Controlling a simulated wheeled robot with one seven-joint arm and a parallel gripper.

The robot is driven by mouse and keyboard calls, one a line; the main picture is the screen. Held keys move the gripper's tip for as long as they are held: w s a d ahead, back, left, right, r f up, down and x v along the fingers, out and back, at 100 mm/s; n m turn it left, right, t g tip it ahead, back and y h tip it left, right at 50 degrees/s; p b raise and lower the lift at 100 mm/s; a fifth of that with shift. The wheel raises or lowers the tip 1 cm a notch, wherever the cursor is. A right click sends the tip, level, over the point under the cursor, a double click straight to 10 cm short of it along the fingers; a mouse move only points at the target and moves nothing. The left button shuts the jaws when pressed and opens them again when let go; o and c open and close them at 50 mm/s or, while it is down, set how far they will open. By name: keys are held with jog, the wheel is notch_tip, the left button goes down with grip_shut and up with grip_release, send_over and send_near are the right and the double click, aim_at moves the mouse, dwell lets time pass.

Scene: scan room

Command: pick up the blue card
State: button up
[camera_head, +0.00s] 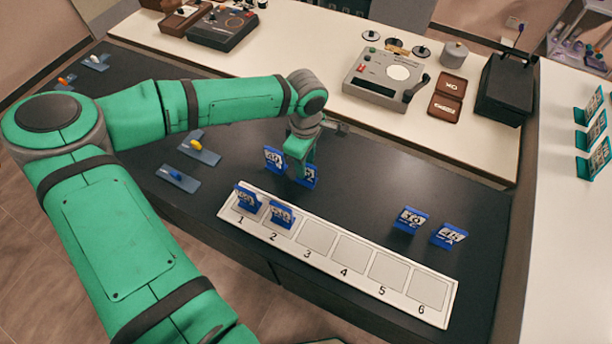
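Several blue cards stand tilted on blue bases on the black table. One card (274,160) stands just left of my gripper (301,172). Another card (311,178) is directly at the fingertips and partly covered by them. Two cards stand in the white numbered strip (318,268): one card (247,199) at slot 1 and one card (282,215) at slot 2. Two more stand to the right, one card (410,219) and one card (449,236). My gripper points down; I cannot tell whether its fingers are open or closed on the card there.
Slots 3 to 6 of the strip are empty. A grey device (384,77) and a black box (506,88) stand on the white counter behind. Green cards (590,133) stand at the right.

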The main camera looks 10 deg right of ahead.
aim_at(306, 180)
jog(key=shift+w+d+f, duration=0.1)
jog(key=shift+f, duration=1.3)
jog(key=shift+d+f, duration=0.1)
jog(key=shift+f, duration=1.25)
jog(key=shift+c, duration=0.3)
grip_shut()
